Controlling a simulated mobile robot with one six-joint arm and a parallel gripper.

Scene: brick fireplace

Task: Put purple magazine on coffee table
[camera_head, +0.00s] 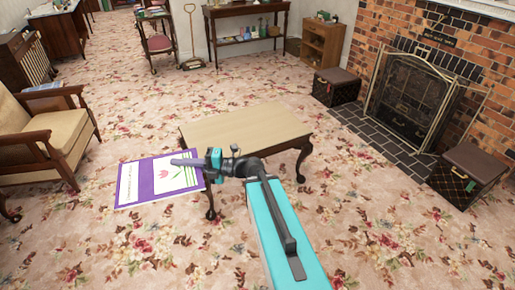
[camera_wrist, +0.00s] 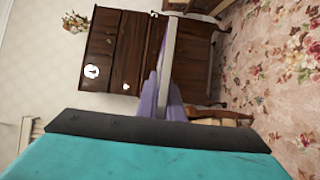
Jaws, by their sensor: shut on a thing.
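The purple magazine (camera_head: 140,181), with a white cover panel showing a pink flower and green stems, is held flat by my gripper (camera_head: 187,161) in the head view. It hangs in front of and to the left of the coffee table, overlapping the table's left front corner in the picture. In the wrist view the magazine (camera_wrist: 155,97) shows as a thin purple edge. The coffee table (camera_head: 245,127) has a bare light wooden top and dark curved legs. My gripper is shut on the magazine.
A wooden armchair (camera_head: 55,130) with a tan cushion stands at the left. A brick fireplace with a metal screen (camera_head: 412,100) and dark boxes (camera_head: 468,172) is at the right. A side table (camera_head: 245,11) and small shelf (camera_head: 322,42) stand behind. Patterned carpet around the table is open.

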